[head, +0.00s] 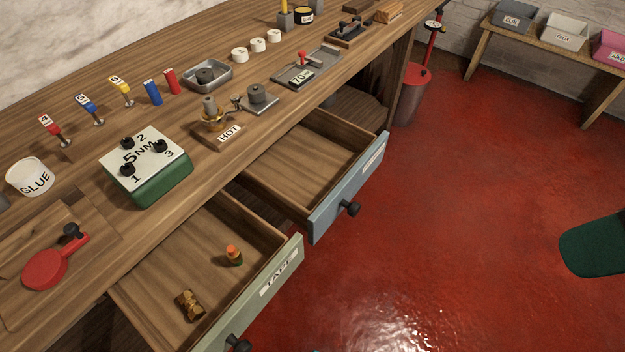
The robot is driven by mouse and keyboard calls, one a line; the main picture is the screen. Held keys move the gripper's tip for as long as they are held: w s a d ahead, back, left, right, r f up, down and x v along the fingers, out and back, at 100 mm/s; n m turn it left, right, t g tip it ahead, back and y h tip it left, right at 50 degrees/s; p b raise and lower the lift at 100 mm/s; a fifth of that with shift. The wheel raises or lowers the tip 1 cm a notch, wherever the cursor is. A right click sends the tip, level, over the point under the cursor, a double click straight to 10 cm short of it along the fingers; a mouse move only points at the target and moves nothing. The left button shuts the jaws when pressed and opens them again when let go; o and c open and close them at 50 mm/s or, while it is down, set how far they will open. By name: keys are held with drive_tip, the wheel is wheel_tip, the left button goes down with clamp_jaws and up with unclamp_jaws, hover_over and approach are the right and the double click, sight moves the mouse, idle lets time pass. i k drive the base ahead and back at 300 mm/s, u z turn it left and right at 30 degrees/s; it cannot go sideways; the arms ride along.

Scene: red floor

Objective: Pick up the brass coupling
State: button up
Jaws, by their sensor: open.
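The brass coupling (190,305) appears to be the small gold-brown piece lying in the open drawer labelled TAPE (279,277). It lies near the drawer's front left, on the bare wooden bottom. A small green bottle with an orange top (234,255) stands in the same drawer, behind and to the right of it, apart from it. My gripper is not in the head view.
A second open drawer with a blue front (348,188) looks empty. The workbench above holds a green 5NM block (147,170), a red paddle (45,268), a glue tub (30,177) and a HOT board (229,133). The red floor (450,200) is mostly clear; a dark green object (595,246) is at right.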

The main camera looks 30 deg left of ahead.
sight(186, 298)
drive_tip(key=u, duration=0.95)
